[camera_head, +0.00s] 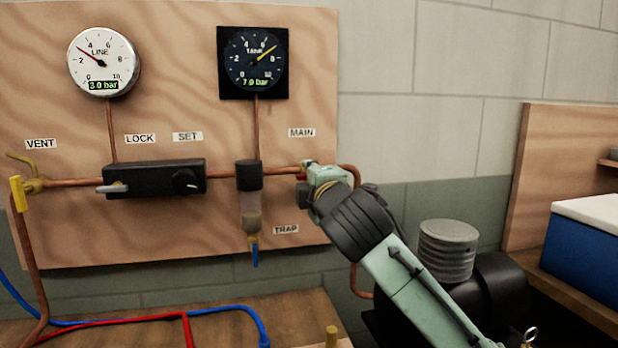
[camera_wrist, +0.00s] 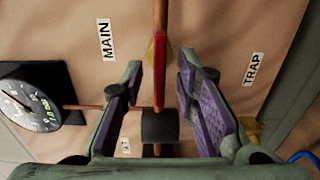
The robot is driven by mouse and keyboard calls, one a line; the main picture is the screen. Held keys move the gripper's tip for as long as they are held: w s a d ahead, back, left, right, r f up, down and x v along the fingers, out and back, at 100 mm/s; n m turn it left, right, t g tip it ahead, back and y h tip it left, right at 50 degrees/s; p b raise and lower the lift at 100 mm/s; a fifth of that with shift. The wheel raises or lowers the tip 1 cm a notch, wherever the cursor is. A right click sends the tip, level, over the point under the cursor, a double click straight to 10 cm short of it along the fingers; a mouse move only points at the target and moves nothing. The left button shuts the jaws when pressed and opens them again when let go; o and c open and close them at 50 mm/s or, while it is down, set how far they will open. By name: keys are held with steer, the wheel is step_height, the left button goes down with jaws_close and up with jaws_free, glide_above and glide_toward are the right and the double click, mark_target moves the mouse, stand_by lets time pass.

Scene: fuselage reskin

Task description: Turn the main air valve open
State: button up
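The main valve has a red lever handle (camera_wrist: 159,82) and a yellowish body (camera_wrist: 150,50) on the copper pipe, below the MAIN label (camera_head: 301,132). In the wrist view the lever looks lined up with the pipe. My gripper (camera_wrist: 159,68) is open, with one purple-padded finger on each side of the lever and a visible gap to both. In the head view my gripper (camera_head: 308,174) covers most of the valve; only a small red bit (camera_head: 301,177) shows. I cannot tell the depth between fingertips and lever.
A black filter with a trap bowl (camera_head: 250,210) hangs just left of the valve. Farther left are a black regulator box (camera_head: 155,180) and a yellow vent valve (camera_head: 18,193). The LINE gauge (camera_head: 103,62) reads 3.0 bar; the TANK gauge (camera_head: 253,62) reads 7.0 bar.

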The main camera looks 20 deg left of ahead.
steer(key=v, duration=1.1)
steer(key=shift+s+d, duration=0.15)
